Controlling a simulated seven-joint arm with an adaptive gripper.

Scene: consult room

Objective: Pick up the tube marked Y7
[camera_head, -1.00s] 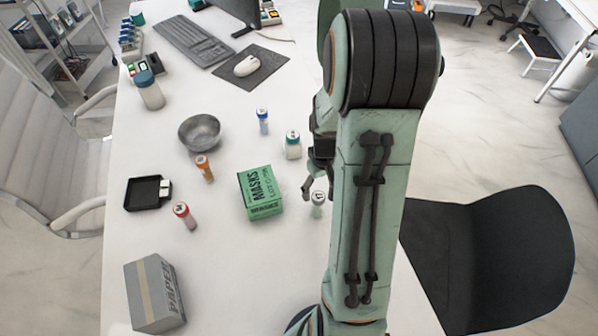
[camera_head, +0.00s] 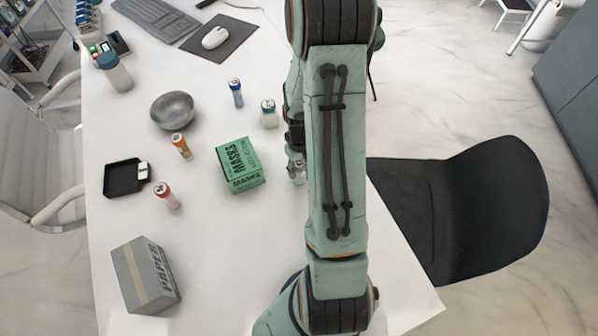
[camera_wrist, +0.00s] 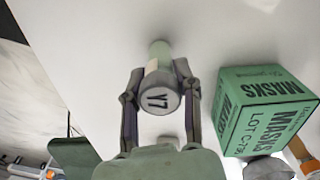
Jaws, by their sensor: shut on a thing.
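The tube marked Y7 (camera_wrist: 158,96) has a grey cap with the dark letters Y7 and a pale green body. In the wrist view it sits between the two fingers of my gripper (camera_wrist: 160,92), which are shut on it from both sides. In the head view the tube (camera_head: 296,170) shows only in part beside my arm, right of the green masks box. My gripper (camera_head: 295,150) is mostly hidden there by my arm. I cannot tell whether the tube touches the table.
A green masks box (camera_head: 239,166) stands close to the left of the tube.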

